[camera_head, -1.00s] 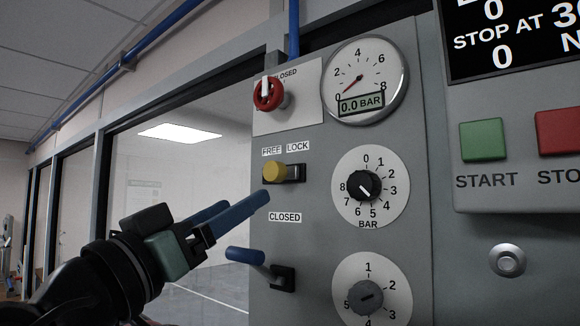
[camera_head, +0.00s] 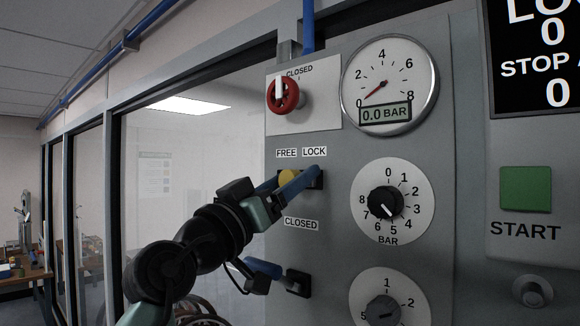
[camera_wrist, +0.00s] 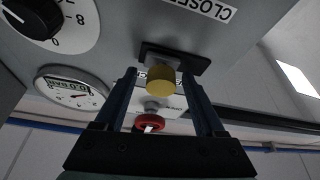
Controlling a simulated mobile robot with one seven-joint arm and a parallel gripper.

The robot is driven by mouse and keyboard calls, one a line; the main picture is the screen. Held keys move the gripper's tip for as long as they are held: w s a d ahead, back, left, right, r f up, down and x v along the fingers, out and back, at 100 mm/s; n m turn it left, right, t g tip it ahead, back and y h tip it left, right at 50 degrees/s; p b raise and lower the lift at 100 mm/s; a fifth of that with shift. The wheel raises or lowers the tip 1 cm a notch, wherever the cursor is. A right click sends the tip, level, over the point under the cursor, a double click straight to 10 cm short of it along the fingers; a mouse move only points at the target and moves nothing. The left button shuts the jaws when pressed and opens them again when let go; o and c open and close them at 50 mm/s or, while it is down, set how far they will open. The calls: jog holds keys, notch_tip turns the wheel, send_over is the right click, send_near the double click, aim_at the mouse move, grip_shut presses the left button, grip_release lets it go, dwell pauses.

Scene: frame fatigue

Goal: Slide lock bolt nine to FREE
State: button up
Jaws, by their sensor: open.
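The lock bolt has a yellow round knob (camera_head: 289,176) standing out from a dark slotted plate (camera_head: 316,179) on the grey panel. The FREE label (camera_head: 286,153) is above left, the LOCK label (camera_head: 314,152) above right. The wrist view, turned over, shows the knob (camera_wrist: 161,80) nearer the gauge-side end of the plate (camera_wrist: 190,60), which is the LOCK side. My gripper (camera_head: 298,177) is open, its blue fingers on either side of the knob. In the wrist view my gripper (camera_wrist: 159,77) shows gaps on both sides of the knob. The number nine is not visible.
A red valve knob (camera_head: 283,92) and a pressure gauge (camera_head: 390,84) reading 0.0 BAR are above. Dials (camera_head: 386,202) lie to the right, with a green START button (camera_head: 525,188) farther right. A window (camera_head: 165,165) is at left.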

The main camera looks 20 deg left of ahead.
jog(key=shift+w, duration=0.15)
jog(key=shift+c, duration=0.5)
grip_shut()
